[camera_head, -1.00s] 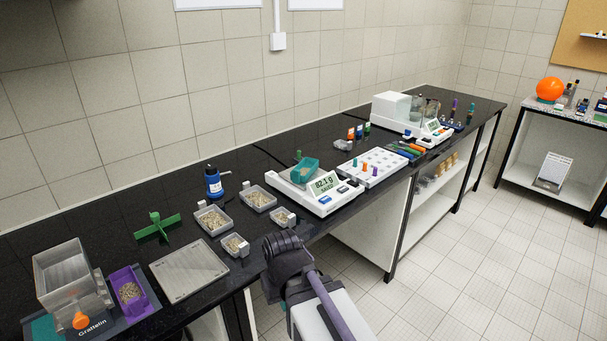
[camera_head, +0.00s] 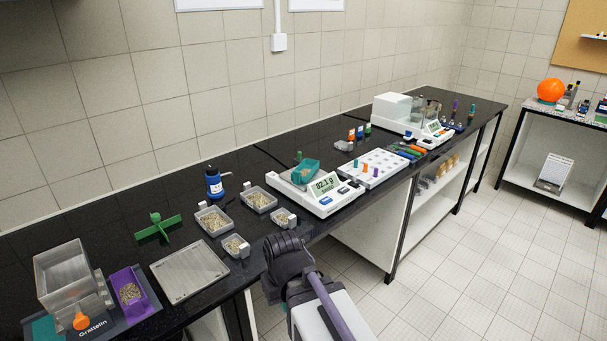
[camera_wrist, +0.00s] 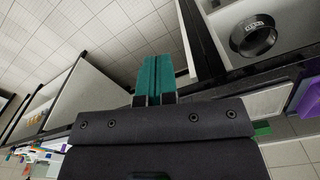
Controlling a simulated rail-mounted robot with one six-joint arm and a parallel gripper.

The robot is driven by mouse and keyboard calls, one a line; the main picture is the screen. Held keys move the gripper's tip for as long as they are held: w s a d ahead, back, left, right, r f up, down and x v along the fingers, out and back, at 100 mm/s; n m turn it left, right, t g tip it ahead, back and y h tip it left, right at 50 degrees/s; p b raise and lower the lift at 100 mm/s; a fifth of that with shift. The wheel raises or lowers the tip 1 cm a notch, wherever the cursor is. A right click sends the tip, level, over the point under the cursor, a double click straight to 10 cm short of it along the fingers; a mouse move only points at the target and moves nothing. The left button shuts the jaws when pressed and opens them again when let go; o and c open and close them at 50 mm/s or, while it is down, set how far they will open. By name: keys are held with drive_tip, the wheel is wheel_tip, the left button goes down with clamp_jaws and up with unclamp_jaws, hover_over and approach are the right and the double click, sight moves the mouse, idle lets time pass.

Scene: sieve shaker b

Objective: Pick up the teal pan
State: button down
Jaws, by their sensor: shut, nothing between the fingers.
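The teal pan (camera_head: 306,172) sits on the white balance (camera_head: 325,197) on the black bench, and grainy material shows in it. The balance display reads 82.1 g. In the wrist view, my gripper (camera_wrist: 155,62) has its two teal fingers side by side, shut with nothing between them. In the head view my arm is low at the bench's front edge, left of and nearer than the balance, and the fingers are hidden there. My gripper is well apart from the pan.
Grey trays of grain (camera_head: 213,220) stand left of the balance, with a blue bottle (camera_head: 214,183) behind. A white rack (camera_head: 373,168) stands close on its right. A flat grey plate (camera_head: 189,271), green stand (camera_head: 158,228) and purple tray (camera_head: 130,292) are further left.

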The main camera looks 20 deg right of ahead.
drive_tip(key=c, duration=1.9)
unclamp_jaws()
drive_tip(key=o, duration=1.9)
